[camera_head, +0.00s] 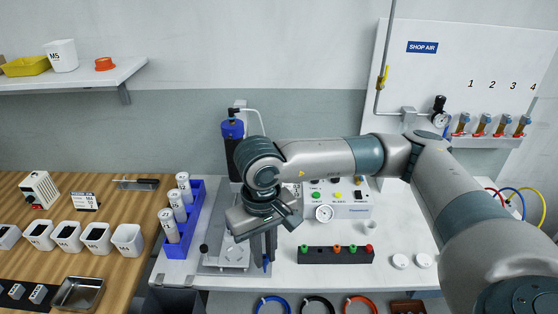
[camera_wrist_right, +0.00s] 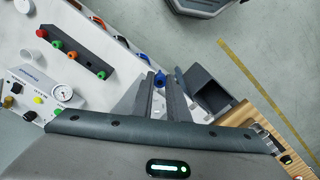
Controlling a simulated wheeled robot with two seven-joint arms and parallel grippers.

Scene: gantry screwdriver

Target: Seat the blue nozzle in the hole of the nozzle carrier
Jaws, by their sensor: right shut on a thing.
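My right gripper (camera_head: 267,254) is shut on the blue nozzle (camera_head: 266,264), which shows as a small blue tip below the fingers. In the right wrist view the blue nozzle (camera_wrist_right: 160,79) sits between the fingertips of the right gripper (camera_wrist_right: 161,87). A long black block (camera_head: 320,257) with green, orange and red pieces on top stands to the right of the gripper; it also shows in the wrist view (camera_wrist_right: 88,62). I cannot tell for sure whether it is the nozzle carrier. The carrier's hole cannot be made out. My left gripper is out of view.
The blue-topped screwdriver (camera_head: 232,130) stands behind my wrist, over a grey base plate (camera_head: 213,264). A blue rack (camera_head: 196,213) with white bottles is to the left. A gauge (camera_head: 324,213) and control box (camera_head: 352,211) are behind the block. White round caps (camera_head: 400,261) lie to the right.

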